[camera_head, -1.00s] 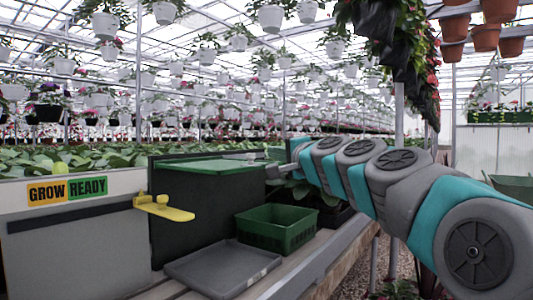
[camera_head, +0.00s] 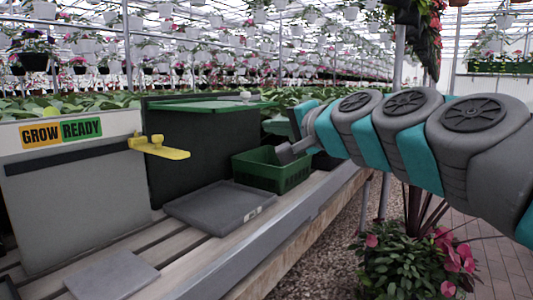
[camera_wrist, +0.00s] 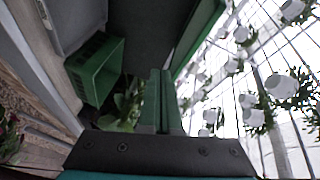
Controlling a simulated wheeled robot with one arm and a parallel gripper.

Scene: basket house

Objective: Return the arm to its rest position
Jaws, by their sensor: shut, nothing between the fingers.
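My arm reaches in from the right in the head view, and its gripper (camera_head: 290,152) shows in front of the green crate's (camera_head: 258,172) right part. The gripper is shut and empty. In the wrist view its two fingers (camera_wrist: 161,95) lie side by side with nothing held between them. The green crate (camera_wrist: 93,72) shows there to the left of the fingers, apart from them. I cannot tell from the head view how far the gripper is above the crate.
A slatted bench (camera_head: 190,245) holds a dark grey tray (camera_head: 215,206) and a flat grey plate (camera_head: 112,274). A dark bin with a green rim (camera_head: 212,106) stands behind. A yellow bracket (camera_head: 160,148) juts from the sign panel. A pink-flowered plant (camera_head: 405,262) stands below my arm.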

